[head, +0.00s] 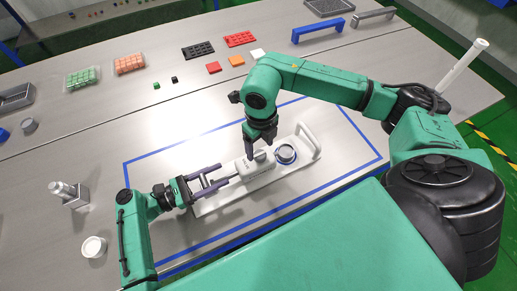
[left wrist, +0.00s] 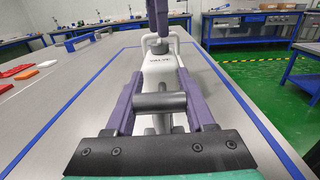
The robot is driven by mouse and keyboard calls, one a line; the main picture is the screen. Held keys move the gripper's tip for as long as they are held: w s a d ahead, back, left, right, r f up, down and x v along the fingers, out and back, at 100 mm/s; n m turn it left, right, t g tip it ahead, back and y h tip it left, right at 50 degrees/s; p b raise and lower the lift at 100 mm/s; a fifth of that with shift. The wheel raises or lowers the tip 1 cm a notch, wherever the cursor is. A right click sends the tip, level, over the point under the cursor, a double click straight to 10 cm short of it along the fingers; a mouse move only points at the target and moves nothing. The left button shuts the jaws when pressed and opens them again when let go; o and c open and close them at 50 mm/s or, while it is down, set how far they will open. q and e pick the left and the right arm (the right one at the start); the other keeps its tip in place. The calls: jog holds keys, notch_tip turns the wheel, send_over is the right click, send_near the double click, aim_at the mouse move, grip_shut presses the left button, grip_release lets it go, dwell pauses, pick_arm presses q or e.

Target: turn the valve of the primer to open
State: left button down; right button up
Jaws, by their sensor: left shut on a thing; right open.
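A long white unit (head: 262,170), with lettering that looks like "VALVE", lies on a pale tray with a raised handle (head: 308,138); it also shows in the left wrist view (left wrist: 160,70). A grey crossbar (left wrist: 160,103) at its near end sits between my left fingers. My left gripper (head: 212,182) is shut on this crossbar, coming from the left. My right gripper (head: 250,145) is open and points down at the unit's far part, close to a small white knob (head: 261,156). Whether it touches cannot be told. A round grey-rimmed part (head: 285,153) stands beside it.
A blue outline (head: 140,161) on the grey table surrounds the tray. A metal block with a cylinder (head: 75,197) and a white round cup (head: 94,246) stand at left. Colored blocks, trays and a blue handle (head: 318,30) are farther back.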

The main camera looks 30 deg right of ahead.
aim_at(260, 154)
jog(key=shift+f, duration=1.55)
grip_shut()
jog(key=shift+n, duration=0.4)
jog(key=n, duration=0.3)
jog(key=shift+n, duration=0.3)
jog(key=n, duration=0.4)
jog(key=shift+n, duration=0.3)
jog(key=n, duration=0.4)
jog(key=shift+r, duration=0.1)
jog(key=n, duration=0.4)
jog(key=shift+n, duration=0.4)
